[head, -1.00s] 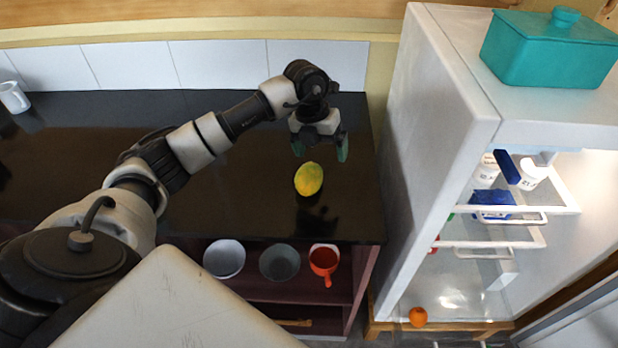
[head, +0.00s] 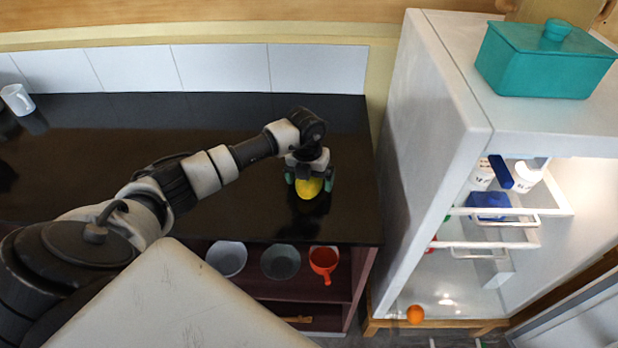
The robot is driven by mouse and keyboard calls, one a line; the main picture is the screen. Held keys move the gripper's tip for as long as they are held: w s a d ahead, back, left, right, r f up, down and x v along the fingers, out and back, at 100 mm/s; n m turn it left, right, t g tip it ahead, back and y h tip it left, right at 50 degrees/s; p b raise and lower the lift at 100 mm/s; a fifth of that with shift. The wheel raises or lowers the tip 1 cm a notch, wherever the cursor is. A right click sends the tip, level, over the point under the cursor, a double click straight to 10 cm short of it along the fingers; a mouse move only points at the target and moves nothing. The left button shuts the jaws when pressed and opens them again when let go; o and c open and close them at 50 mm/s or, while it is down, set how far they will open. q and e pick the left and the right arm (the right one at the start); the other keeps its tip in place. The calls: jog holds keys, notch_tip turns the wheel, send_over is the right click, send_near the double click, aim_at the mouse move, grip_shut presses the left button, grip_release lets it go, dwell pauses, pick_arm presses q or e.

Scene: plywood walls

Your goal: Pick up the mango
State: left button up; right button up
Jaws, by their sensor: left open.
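The yellow mango (head: 308,188) rests on the black countertop (head: 230,120) near its right end. My left gripper (head: 309,181) is lowered over the mango, with one green-tipped finger on each side of it. The fingers are open, and I cannot tell whether they touch the mango. The upper part of the mango is hidden by the gripper. My right gripper is not in view.
The open fridge (head: 440,130) stands right of the counter, with a teal lidded pot (head: 545,62) on top and an orange (head: 415,314) low inside. Bowls (head: 227,258) and a red pan (head: 323,262) sit on the shelf below. A white mug (head: 17,99) stands far left.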

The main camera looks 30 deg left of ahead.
pick_arm(q)
jog(key=shift+f, duration=0.2)
jog(key=c, duration=1.1)
jog(key=shift+w+r, duration=0.1)
